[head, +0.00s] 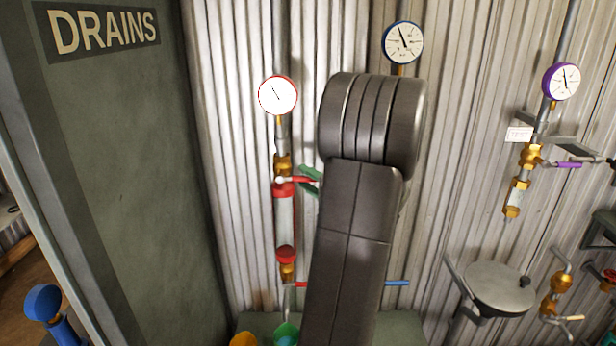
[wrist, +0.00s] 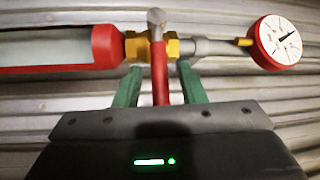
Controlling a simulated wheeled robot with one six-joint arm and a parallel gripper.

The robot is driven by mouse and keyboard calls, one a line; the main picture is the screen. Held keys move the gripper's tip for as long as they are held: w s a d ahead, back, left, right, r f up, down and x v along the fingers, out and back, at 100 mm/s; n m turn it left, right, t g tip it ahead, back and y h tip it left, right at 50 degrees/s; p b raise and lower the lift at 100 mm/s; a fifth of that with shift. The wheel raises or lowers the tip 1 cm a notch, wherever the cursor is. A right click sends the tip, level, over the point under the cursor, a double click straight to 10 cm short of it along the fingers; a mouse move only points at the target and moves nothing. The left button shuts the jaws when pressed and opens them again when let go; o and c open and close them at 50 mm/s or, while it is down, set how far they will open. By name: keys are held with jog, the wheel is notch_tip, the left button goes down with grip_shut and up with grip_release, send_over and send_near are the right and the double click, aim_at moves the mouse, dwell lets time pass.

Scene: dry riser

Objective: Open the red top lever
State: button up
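The red top lever (head: 298,180) is at the upper end of the red-capped sight tube (head: 285,222), below a brass fitting (head: 283,162). In the wrist view, the red lever (wrist: 160,80) runs from a grey pivot end toward my gripper. My gripper (wrist: 159,69) has its two green fingers on either side of the lever, with a visible gap on each side. It is open and holds nothing. In the head view, the green fingertips (head: 304,178) show beside the lever; my arm hides the rest of the gripper.
A red-rimmed gauge (head: 278,95) is above the lever. A lower red lever (head: 302,284) and a blue lever (head: 397,283) are below. A purple-lever pipe (head: 568,164) stands at right. A corrugated wall (head: 460,120) is close behind.

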grip_shut()
